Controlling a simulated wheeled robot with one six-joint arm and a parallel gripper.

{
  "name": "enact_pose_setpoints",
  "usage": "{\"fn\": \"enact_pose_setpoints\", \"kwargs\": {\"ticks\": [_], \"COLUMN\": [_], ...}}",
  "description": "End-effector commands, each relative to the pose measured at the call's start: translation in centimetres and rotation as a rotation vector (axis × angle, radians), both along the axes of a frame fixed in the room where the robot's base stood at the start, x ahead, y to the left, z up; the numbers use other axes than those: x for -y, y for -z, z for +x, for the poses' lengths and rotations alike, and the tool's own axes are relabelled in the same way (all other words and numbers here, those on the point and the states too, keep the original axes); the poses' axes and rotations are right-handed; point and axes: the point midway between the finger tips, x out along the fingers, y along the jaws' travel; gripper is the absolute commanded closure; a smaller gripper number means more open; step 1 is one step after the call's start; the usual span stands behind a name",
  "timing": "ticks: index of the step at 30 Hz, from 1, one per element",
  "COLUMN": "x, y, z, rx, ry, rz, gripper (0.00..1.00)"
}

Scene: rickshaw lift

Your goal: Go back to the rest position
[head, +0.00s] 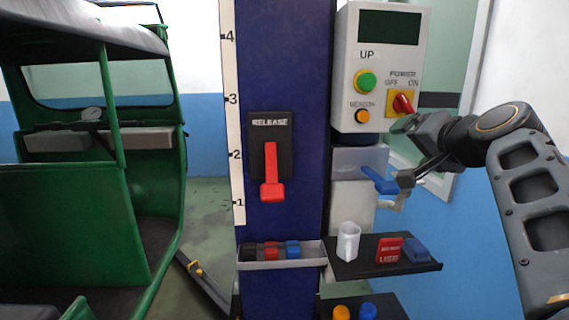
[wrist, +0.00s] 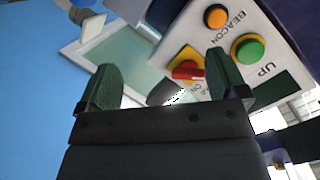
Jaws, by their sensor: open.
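My gripper (head: 412,125) is raised in front of the control box, just below its red power knob (head: 402,104). In the wrist view my gripper (wrist: 163,72) is open, with its two dark green fingers spread apart and nothing held between them. The power knob (wrist: 187,70) on its yellow plate shows between the fingers, beyond the tips. I cannot tell whether the fingers touch the box. Which setting the knob points to is unclear.
The control box (head: 378,60) has a dark display, a green UP button (head: 366,82) and an orange beacon button (head: 362,116). A blue lever (head: 380,182) juts out below my gripper. A black shelf (head: 350,266) holds a white cup. A green rickshaw (head: 70,210) stands left.

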Motion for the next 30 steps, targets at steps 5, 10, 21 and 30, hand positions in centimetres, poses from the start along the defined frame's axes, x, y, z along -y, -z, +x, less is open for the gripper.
{"fn": "enact_pose_setpoints", "kwargs": {"ticks": [5, 10, 21, 30], "x": [-6.2, -9.9, -11.4, -11.4], "y": [5.7, 12.1, 18.1, 18.1], "z": [-2.2, -7.2, -14.5, -14.5], "rx": [-0.35, -0.617, -0.854, -0.854], "ry": [-0.153, -0.31, -0.493, -0.493], "rz": [-0.161, -0.364, -0.629, -0.629], "gripper": [0.08, 0.08, 0.08, 0.08]}}
